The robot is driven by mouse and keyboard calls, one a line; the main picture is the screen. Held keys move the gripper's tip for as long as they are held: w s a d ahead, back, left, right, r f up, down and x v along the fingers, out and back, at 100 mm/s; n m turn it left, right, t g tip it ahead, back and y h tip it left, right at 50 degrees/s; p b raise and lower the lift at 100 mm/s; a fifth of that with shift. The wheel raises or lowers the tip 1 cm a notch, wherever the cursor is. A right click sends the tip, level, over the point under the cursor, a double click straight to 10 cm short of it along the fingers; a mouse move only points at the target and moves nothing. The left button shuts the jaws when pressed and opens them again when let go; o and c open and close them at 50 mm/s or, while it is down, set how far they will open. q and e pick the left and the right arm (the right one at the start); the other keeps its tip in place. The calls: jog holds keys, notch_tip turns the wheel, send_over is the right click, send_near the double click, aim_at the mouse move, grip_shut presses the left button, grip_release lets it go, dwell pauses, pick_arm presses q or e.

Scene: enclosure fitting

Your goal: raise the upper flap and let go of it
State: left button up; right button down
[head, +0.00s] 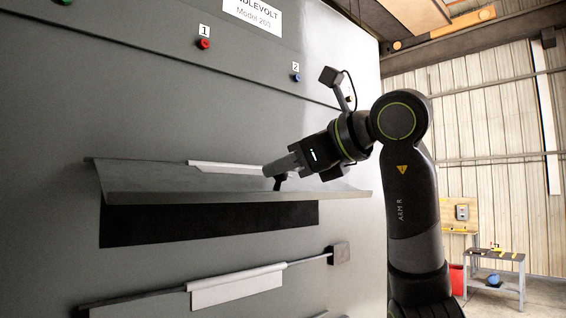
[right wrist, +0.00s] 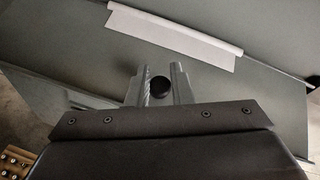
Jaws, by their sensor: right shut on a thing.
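The upper flap (head: 230,184) is a long grey panel on the front of the big grey enclosure, tilted outward above a dark slot (head: 210,222). It fills much of the right wrist view (right wrist: 80,85), where a round black knob (right wrist: 160,87) sits between my fingers. My right gripper (head: 279,179) reaches in from the right and is shut on this knob, near the flap's right half. It also shows in the right wrist view (right wrist: 158,80). My left gripper is not in view.
A white strip (head: 228,167) lies along the flap's top. Below, a rod with a white cover (head: 235,288) ends in a dark block (head: 340,253). Numbered buttons, red (head: 204,44) and blue (head: 297,78), sit above. A small table (head: 497,268) stands far right.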

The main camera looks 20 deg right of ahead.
jog(key=shift+w+d+f, duration=0.1)
jog(key=shift+f, duration=0.1)
jog(key=c, duration=1.6)
grip_release()
jog(key=shift+c, duration=0.2)
jog(key=shift+o, duration=1.2)
jog(key=shift+w, duration=0.1)
jog(key=shift+o, duration=0.4)
jog(key=shift+w+d+f, duration=0.1)
jog(key=shift+w+d, duration=0.1)
jog(key=shift+d, duration=0.05)
jog(key=shift+s+b, duration=0.3)
jog(key=shift+s, duration=0.2)
jog(key=b+v, duration=0.2)
jog(key=v, duration=1.4)
jog(key=shift+d+r, duration=0.2)
jog(key=shift+d, duration=0.2)
jog(key=shift+a, duration=0.15)
